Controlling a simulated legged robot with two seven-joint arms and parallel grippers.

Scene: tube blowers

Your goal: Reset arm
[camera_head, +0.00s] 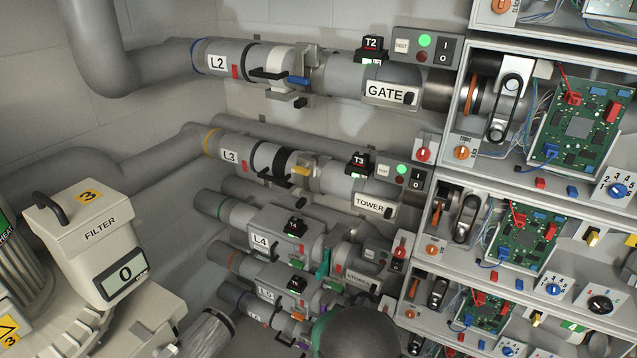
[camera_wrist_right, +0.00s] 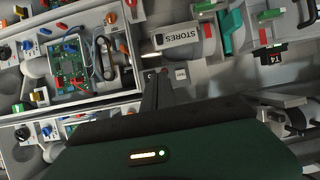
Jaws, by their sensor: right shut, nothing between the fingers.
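My right gripper (camera_wrist_right: 155,80) shows in the right wrist view as two dark fingers pressed together with nothing between them. It points towards the panel with the STORES label (camera_wrist_right: 178,36), which is upside down there. In the head view a dark rounded part of my right arm (camera_head: 355,334) covers the bottom centre, in front of the lower tubes; the fingers cannot be made out there. My left gripper is not in view.
Tubes L2 (camera_head: 217,62), L3 (camera_head: 231,156) and L4 (camera_head: 260,241) run along the wall. Open cabinets with green circuit boards (camera_head: 580,125) stand at right. A FILTER box (camera_head: 85,240) stands at left. Grey floor shows between.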

